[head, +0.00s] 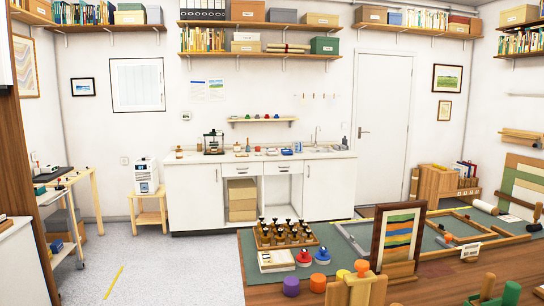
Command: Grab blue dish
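A small round blue item (321,256), which looks like the blue dish, sits on the near worktable close to its left front part. A similar red item (303,258) is just left of it. On the far counter a flat blue item (287,152) also shows, too small to tell what it is. Neither of my grippers is in view, and nothing is seen touching the blue dish.
Around the blue dish are a wooden rack of stamps (285,235), a white card box (278,264), a purple jar (291,287), an orange jar (317,283) and a standing striped print (398,237).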

